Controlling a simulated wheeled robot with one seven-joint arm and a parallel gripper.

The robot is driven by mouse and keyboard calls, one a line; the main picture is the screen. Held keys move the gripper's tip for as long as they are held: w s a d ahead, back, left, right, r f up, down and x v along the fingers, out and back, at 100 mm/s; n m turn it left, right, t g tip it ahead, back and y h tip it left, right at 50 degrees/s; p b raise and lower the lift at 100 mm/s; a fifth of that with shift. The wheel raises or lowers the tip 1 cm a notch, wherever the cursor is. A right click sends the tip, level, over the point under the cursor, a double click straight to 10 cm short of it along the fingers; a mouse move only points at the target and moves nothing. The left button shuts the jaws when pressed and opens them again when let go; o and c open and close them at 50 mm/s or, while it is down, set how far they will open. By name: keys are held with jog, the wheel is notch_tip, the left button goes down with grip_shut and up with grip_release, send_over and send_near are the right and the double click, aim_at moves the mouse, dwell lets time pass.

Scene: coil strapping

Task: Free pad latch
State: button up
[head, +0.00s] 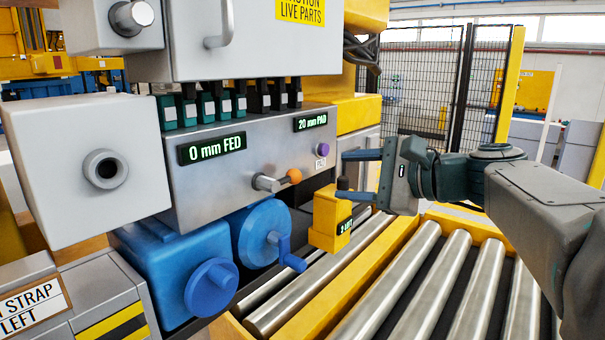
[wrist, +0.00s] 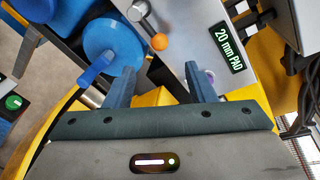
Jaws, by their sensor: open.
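A grey control panel (head: 230,160) carries a lever with an orange ball (head: 293,176) on a metal hub (head: 265,184). A purple knob (head: 322,150) sits to its right, below a display (head: 310,123) reading "20 mm PAD". No readable label marks the pad latch, so I cannot tell which control it is. My gripper (head: 345,175) is open and empty, right of the panel, fingers pointing at it. In the wrist view, the orange ball (wrist: 159,41) shows beyond the gap between the fingers (wrist: 158,76), apart from them. The purple knob (wrist: 210,76) is partly hidden by the right finger.
A yellow block (head: 328,222) stands below my gripper. Blue housings with handwheels (head: 262,232) and a projecting crank are at lower left. Steel rollers (head: 430,280) run in a yellow frame below my arm. A second display (head: 212,148) reads "0 mm FED". A mesh fence (head: 425,85) stands behind.

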aim_at(299, 177)
jog(key=p+x, duration=0.2)
jog(key=x, duration=1)
grip_shut()
